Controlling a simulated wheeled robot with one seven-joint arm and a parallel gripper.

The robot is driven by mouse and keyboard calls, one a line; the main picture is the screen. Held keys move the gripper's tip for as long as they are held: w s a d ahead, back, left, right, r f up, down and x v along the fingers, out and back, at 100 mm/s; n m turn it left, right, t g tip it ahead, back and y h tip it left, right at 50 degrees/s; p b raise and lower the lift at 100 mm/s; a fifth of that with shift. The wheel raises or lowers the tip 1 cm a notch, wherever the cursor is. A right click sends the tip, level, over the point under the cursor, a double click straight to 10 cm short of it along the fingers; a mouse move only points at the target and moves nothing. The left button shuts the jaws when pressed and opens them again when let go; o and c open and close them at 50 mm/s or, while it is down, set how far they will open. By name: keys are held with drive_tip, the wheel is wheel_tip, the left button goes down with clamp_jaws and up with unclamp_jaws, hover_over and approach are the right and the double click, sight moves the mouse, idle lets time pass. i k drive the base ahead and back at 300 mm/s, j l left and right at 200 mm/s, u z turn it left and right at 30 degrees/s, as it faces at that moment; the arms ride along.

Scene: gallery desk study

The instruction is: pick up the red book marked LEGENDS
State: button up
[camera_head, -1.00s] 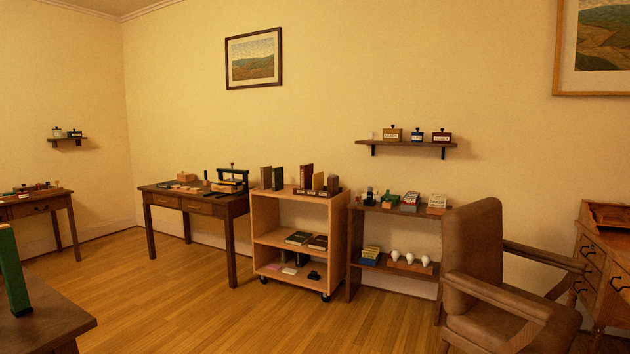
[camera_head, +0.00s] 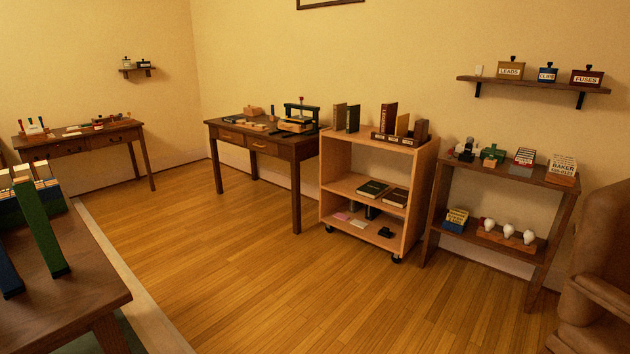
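A dark red-brown book (camera_head: 389,118) stands upright on top of the wooden cart (camera_head: 334,163), in or behind a low dark holder (camera_head: 393,139). I cannot read its spine, so I cannot tell whether it is marked LEGENDS. Beside it stand a tan book (camera_head: 402,124) and a brown book (camera_head: 420,130). A brown book (camera_head: 339,117) and a dark green book (camera_head: 353,118) stand further left on the cart top. Two dark books (camera_head: 373,189) and (camera_head: 396,197) lie flat on its middle shelf. My gripper is not in view.
A desk (camera_head: 287,150) with a green-black press stands left of the cart; a low shelf (camera_head: 562,200) with boxes and bulbs stands right. An armchair (camera_head: 598,270) is at right. The wooden floor (camera_head: 270,280) between is clear.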

sight(388, 116)
drive_tip(key=i, duration=2)
drive_tip(key=i+u, duration=0.1)
drive_tip(key=i, duration=0.9)
drive_tip(key=i+l, duration=0.15)
drive_tip(key=i, duration=0.9)
drive_tip(key=i+l, duration=0.15)
drive_tip(key=i, duration=0.85)
drive_tip(key=j+u, duration=0.05)
